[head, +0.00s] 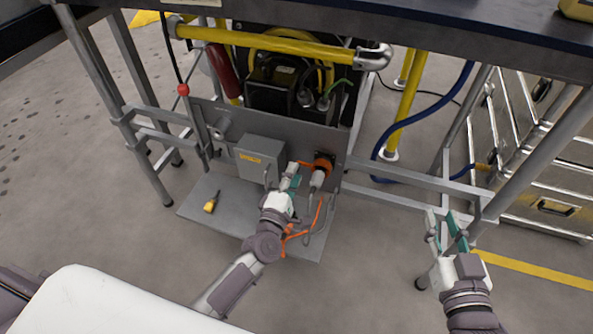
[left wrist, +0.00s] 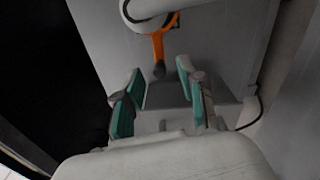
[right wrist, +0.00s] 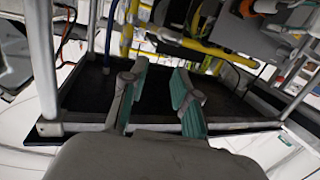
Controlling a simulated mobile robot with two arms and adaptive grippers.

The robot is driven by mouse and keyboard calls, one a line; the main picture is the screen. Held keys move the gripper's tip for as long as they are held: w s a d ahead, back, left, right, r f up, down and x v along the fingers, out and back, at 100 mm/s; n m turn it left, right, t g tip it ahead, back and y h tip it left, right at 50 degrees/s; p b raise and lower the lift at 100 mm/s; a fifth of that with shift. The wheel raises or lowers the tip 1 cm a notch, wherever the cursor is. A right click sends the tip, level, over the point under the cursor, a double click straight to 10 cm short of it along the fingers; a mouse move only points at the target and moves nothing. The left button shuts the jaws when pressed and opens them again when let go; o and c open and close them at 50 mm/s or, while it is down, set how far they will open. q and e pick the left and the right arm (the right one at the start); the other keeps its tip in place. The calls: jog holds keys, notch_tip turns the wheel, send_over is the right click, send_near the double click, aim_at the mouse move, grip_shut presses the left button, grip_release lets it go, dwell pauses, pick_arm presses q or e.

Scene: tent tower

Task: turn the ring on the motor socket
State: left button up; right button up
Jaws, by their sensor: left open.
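The motor socket (head: 328,158) is on the upright grey panel, with an orange ring around it and a pale plug (head: 317,180) in front. An orange lever (head: 304,163) reaches left from the ring toward my left gripper (head: 291,178). In the left wrist view, the orange lever (left wrist: 158,48) ends in a dark tip, which lies ahead of the gap between the open fingers (left wrist: 163,103). I see no grip on it. My right gripper (head: 447,232) is open and empty, far to the right; its fingers also show in the right wrist view (right wrist: 157,97).
A grey box (head: 260,158) on the panel stands just left of my left gripper. A grey shelf (head: 200,214) below carries a small yellow item (head: 211,203) and an orange cord. Table legs and yellow rails frame the area. A blue hose (head: 420,122) hangs right.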

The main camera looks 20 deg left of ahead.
pick_arm(q)
jog(key=shift+w+d, duration=0.1)
jog(key=shift+w, duration=1.25)
pick_arm(e)
jog(key=shift+w+a+r+t, duration=0.1)
jog(key=shift+r+t, duration=0.25)
jog(key=shift+r, duration=0.2)
jog(key=shift+w+a+r+t, duration=0.1)
jog(key=shift+r+t, duration=0.25)
jog(key=shift+r, duration=0.2)
jog(key=shift+s, duration=0.1)
pick_arm(q)
grip_shut()
